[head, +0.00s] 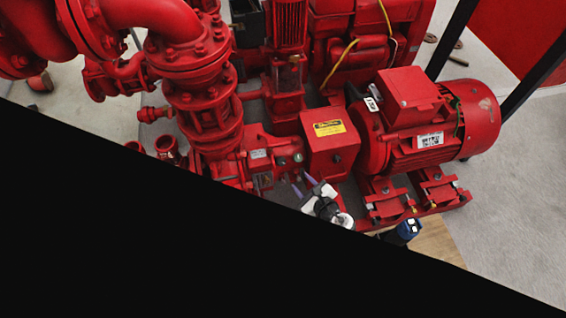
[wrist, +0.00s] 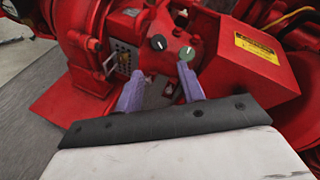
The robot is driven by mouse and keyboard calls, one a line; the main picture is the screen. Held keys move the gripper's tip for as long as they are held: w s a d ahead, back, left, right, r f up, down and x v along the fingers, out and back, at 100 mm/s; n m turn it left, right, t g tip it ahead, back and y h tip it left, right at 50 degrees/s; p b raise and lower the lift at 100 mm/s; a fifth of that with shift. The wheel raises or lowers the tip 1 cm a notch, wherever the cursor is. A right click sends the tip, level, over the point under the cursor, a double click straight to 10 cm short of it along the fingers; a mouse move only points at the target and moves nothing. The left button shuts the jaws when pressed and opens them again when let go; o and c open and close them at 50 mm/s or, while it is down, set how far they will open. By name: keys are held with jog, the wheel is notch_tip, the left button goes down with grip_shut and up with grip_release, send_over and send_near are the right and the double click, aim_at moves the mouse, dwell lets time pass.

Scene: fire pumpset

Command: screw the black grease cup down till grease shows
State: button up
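The black grease cup (wrist: 158,42) is a small round cap with a pale mark, on the red pump bearing housing (wrist: 165,22). A green cup (wrist: 187,53), also with a pale mark, sits just to its right. In the head view the cups are very small; the black grease cup (head: 282,161) is left of the green one (head: 298,157). My gripper (wrist: 161,70) is open, its two purple fingers apart with nothing between them. The fingers point toward the cups; the right fingertip appears just below the green cup. No grease can be made out. My gripper (head: 302,184) is close before the housing.
A red coupling guard (wrist: 250,45) with a yellow label stands right of the cups. The red motor (head: 435,125) is farther right. A blue and black object (head: 402,232) stands by a wooden board (head: 440,248). A black area covers the head view's lower left.

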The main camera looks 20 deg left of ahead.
jog(key=b+x, duration=0.4)
jog(key=x, duration=0.9)
jog(key=shift+w+a+f, duration=0.2)
jog(key=shift+a, duration=0.1)
jog(key=c, duration=0.7)
jog(key=shift+m, duration=0.3)
jog(key=m+t+h+p, duration=0.1)
jog(key=m+t+p, duration=0.1)
jog(key=m, duration=0.1)
jog(key=shift+s+m, duration=0.1)
jog(key=shift+m, duration=0.2)
jog(key=shift+m+t+h+p, duration=0.4)
jog(key=shift+m+p, duration=0.1)
jog(key=shift+m, duration=0.6)
